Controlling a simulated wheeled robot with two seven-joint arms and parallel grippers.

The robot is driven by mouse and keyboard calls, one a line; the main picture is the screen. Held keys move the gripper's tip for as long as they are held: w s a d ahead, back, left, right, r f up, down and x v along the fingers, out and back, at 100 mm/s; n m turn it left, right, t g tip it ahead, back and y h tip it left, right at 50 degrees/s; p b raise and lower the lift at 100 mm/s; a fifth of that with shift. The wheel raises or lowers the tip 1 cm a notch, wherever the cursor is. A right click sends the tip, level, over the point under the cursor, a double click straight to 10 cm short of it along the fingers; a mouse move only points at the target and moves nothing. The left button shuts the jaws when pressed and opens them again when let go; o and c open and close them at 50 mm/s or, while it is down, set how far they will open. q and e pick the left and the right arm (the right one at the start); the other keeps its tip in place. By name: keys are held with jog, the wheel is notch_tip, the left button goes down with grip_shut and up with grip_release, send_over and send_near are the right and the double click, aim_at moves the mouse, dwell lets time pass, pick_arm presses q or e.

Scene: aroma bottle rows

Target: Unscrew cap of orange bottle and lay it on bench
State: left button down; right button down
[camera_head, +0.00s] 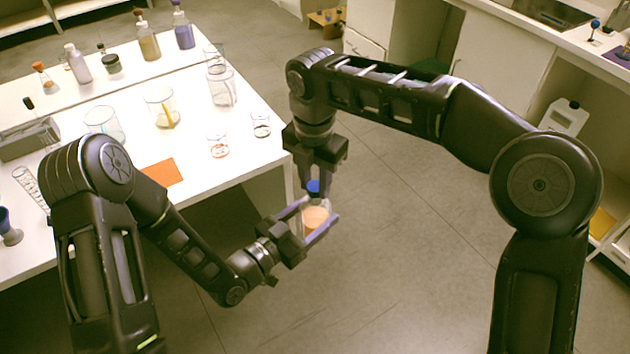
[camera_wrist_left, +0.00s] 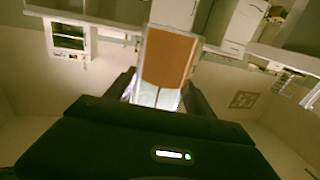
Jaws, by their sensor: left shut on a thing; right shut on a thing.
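The bottle with orange contents (camera_head: 315,217) is held upright in the air in front of the bench's right corner. My left gripper (camera_head: 321,211) is shut around its body from the side. A blue cap (camera_head: 313,187) is at the bottle's top. My right gripper (camera_head: 316,181) points down from above and is shut on this cap. I cannot tell whether the cap is loose on the neck. In the left wrist view the bottle (camera_wrist_left: 168,62) shows its orange contents between the fingers; the cap is not visible there. The white bench (camera_head: 225,160) is on the left.
On the bench are an orange mat (camera_head: 160,173), small beakers (camera_head: 217,146), larger glass beakers (camera_head: 161,106) and a grey box (camera_head: 28,138). Several bottles, one of them purple (camera_head: 183,32), stand along the back. The bench's front right area is clear.

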aim_at(315, 186)
jog(key=shift+r, duration=2.05)
pick_arm(q)
jog(key=shift+r, duration=0.1)
